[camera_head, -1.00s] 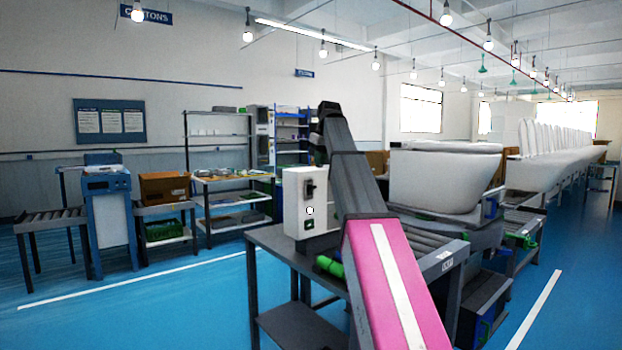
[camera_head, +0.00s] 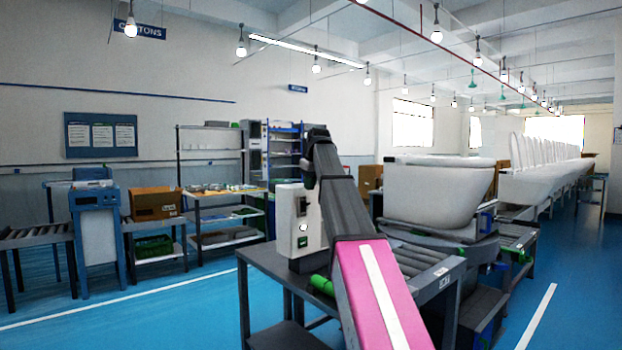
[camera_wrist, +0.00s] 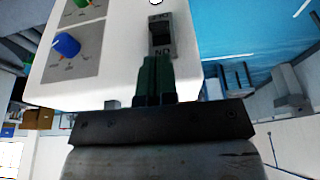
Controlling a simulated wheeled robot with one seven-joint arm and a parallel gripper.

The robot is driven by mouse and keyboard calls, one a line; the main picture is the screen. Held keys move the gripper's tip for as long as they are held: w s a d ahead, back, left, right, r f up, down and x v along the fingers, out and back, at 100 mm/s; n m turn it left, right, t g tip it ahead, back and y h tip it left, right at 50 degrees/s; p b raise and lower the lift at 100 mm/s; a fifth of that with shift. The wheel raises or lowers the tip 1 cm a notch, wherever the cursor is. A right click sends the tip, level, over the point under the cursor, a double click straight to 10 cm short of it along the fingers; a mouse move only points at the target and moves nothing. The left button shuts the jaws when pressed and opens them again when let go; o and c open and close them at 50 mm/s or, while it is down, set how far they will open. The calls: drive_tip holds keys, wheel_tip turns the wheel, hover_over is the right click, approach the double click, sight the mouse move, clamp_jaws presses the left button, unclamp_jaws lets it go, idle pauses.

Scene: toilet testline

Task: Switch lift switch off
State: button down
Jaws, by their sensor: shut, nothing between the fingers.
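A white control box (camera_head: 286,212) stands on a grey roller table in the head view, with a black switch (camera_head: 301,205) on its face. In the wrist view the box (camera_wrist: 112,70) fills the upper middle, and a black rocker switch (camera_wrist: 160,32) sits on a dark plate with partly readable letters. My gripper (camera_wrist: 155,62) has green fingers held together, empty, just below the switch in the picture. Whether the tips touch it I cannot tell. In the head view my arm hides the gripper. The switch position is unclear.
A blue knob (camera_wrist: 66,45) and a green knob (camera_wrist: 82,3) sit left of the switch. The roller table (camera_head: 412,262) is under the box, with a white toilet bowl (camera_head: 438,192) to the right. Shelves stand behind. Blue floor lies open at left.

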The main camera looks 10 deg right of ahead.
sight(309, 204)
drive_tip(key=shift+x, duration=2.35)
drive_tip(key=shift+s, duration=0.1)
drive_tip(key=shift+s+f, duration=0.1)
drive_tip(key=shift+s+d+f+t+y, duration=0.1)
drive_tip(key=shift+t+y, duration=0.3)
drive_tip(key=shift+t, duration=0.2)
drive_tip(key=shift+s+d+f+t+y, duration=0.3)
drive_tip(key=shift+s+f+t+y, duration=0.3)
drive_tip(key=shift+t, duration=0.5)
drive_tip(key=t+y, duration=0.1)
drive_tip(key=f+t+y, duration=0.1)
drive_tip(key=t, duration=0.1)
drive_tip(key=shift+s+d, duration=0.1)
drive_tip(key=shift+d, duration=0.05)
drive_tip(key=shift+r, duration=0.1)
